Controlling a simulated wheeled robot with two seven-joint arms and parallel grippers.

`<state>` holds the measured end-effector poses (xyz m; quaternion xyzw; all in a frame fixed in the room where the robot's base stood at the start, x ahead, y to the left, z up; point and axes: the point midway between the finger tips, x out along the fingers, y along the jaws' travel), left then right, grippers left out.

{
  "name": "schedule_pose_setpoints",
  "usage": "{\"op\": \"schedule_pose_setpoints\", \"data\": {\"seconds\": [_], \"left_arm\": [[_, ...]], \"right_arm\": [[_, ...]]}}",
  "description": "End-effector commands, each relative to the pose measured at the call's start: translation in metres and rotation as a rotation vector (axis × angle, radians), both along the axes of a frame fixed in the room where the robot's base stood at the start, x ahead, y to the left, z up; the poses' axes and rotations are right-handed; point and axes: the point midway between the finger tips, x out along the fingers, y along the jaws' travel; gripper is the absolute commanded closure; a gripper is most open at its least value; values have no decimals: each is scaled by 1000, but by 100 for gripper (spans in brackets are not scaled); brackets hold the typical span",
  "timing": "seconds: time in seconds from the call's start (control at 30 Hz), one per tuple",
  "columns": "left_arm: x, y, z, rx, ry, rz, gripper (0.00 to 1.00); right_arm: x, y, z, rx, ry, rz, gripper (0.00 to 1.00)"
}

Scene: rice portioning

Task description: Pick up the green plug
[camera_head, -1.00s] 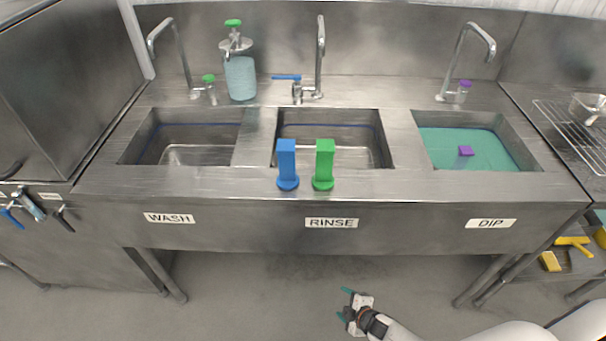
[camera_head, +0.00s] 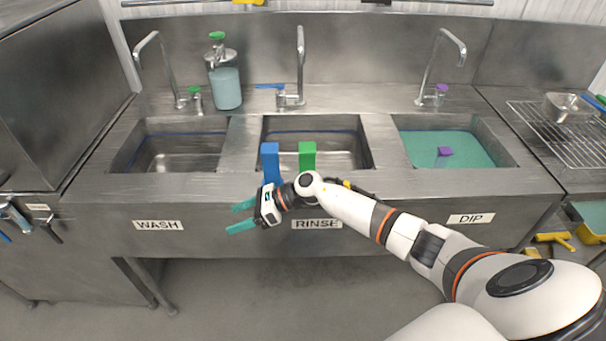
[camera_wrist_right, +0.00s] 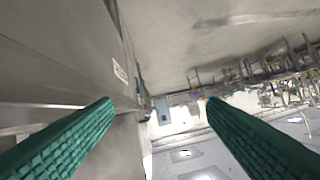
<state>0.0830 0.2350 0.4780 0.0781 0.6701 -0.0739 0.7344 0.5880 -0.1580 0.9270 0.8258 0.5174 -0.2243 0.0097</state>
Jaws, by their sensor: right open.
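The green plug (camera_head: 307,154) stands upright on the front ledge of the sink unit, at the middle sink, in the head view. Its lower part is hidden behind my right arm. The blue plug (camera_head: 270,160) stands just left of it. My right gripper (camera_head: 240,217) is in front of the sink unit's front panel, left of and lower than both plugs, with its fingers pointing left. It is open and empty. In the right wrist view its two teal fingers (camera_wrist_right: 160,125) are wide apart with no plug between them. My left gripper is not in view.
The steel sink unit has a wash basin (camera_head: 132,160), a rinse basin (camera_head: 366,160) and a dip basin (camera_head: 508,160) with green liquid and a purple plug (camera_head: 445,151). A soap bottle (camera_head: 227,88) and taps stand behind. A wire rack (camera_head: 545,125) is at the right.

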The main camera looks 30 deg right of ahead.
Motion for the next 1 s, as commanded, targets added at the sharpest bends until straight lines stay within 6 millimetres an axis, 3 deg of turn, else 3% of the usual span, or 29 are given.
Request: {"op": "schedule_pose_setpoints", "data": {"seconds": [0.17, 0.27, 0.37, 0.5, 0.63, 0.77, 1.0], "left_arm": [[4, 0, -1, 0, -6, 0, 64], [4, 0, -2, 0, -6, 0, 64], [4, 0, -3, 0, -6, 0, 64], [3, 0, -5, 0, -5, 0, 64], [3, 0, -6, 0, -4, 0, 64], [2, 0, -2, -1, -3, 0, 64], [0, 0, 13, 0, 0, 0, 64]], "right_arm": [[-4, -14, 38, -324, -277, 306, 34], [-7, -36, 59, -570, -442, 521, 34], [-8, -74, 87, -875, -591, 768, 34], [-11, -145, 139, -1320, -680, 1106, 34], [-16, -186, 174, -1553, -652, 1282, 34], [-16, -199, 179, -1618, -629, 1337, 34], [-3, -207, 141, -1614, -626, 1338, 34]]}}
